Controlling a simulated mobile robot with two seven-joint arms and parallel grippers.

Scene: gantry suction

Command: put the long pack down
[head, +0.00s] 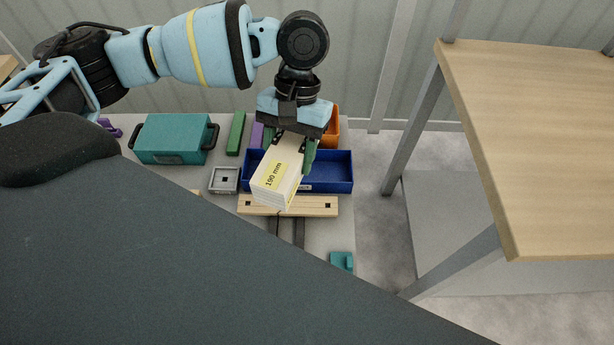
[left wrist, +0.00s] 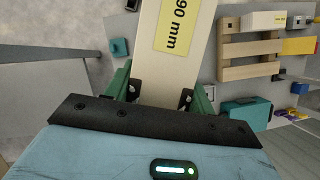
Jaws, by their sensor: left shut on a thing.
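The long pack (head: 279,173) is a cream block with a yellow "190 mm" label, and it also shows in the left wrist view (left wrist: 153,70). My left gripper (head: 292,150) is shut on it, with its green fingers on either side in the left wrist view (left wrist: 157,90). In the head view the pack hangs tilted in front of the blue tray (head: 335,186), hiding part of it. I cannot tell how high it is above the things below. My right gripper is not in view.
A teal case (head: 172,139), a green bar (head: 236,133), a small grey square holder (head: 224,180) and an orange bin (head: 333,128) surround the tray. A wooden slat (head: 318,206) lies in front. A wooden table (head: 545,140) stands at the right.

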